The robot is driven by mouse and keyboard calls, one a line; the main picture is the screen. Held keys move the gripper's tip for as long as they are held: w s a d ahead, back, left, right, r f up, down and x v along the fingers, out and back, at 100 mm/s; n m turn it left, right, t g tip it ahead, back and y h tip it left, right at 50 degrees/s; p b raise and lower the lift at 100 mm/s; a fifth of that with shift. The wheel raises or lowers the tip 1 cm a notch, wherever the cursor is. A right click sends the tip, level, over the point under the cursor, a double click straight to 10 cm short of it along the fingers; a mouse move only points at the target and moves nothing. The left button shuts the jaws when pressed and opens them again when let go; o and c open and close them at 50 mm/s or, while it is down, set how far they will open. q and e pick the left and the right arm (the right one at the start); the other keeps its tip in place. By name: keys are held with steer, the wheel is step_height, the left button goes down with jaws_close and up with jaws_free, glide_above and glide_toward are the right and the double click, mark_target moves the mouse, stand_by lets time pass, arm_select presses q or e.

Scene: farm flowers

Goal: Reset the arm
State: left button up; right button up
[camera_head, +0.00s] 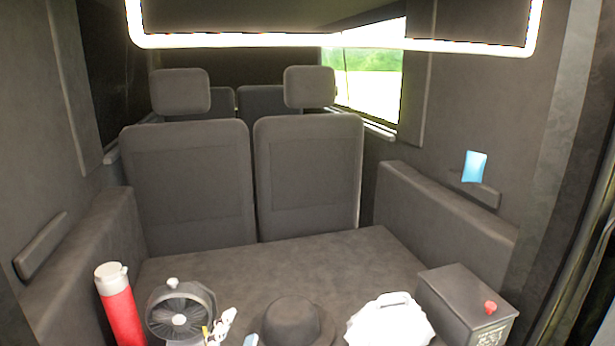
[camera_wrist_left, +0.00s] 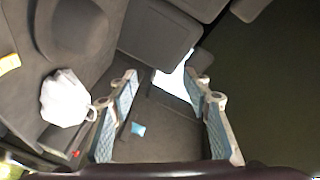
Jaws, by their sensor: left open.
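My left gripper (camera_wrist_left: 161,77) shows in the left wrist view, with its two blue-padded fingers spread wide apart. Nothing is between the fingers in contact with them. The seats and the grey side wall of a vehicle show beyond the fingers. In the head view I cannot make out either gripper. My right gripper is in neither view.
On the cargo floor (camera_head: 245,275) stand a red flask (camera_head: 120,310), a black fan (camera_head: 180,312), a dark hat (camera_head: 297,322), a white bag (camera_head: 390,322) and a dark box (camera_head: 465,303) with a red knob. A blue patch (camera_head: 475,166) is on the right wall. The floor behind them is clear.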

arm_select(q)
steer(key=s+a+f+n+g+y, duration=0.2)
steer(key=s+a+f+n+g, duration=0.35)
steer(key=f, duration=0.55)
steer(key=s+a+f+n+g, duration=0.1)
steer(key=s+f+n+g, duration=0.4)
steer(key=s, duration=0.6)
steer(key=s+a+f+g, duration=0.1)
steer(key=s+f+g, duration=0.4)
steer(key=s, duration=0.7)
step_height(320, 180, down, 28)
steer(key=s, duration=0.1)
steer(key=s+a+f, duration=0.2)
steer(key=s+f, duration=1.4)
steer(key=s, duration=0.1)
steer(key=shift+s+a+g, duration=0.15)
steer(key=shift+a+g, duration=0.2)
steer(key=shift+g, duration=0.1)
steer(key=shift+c, duration=0.7)
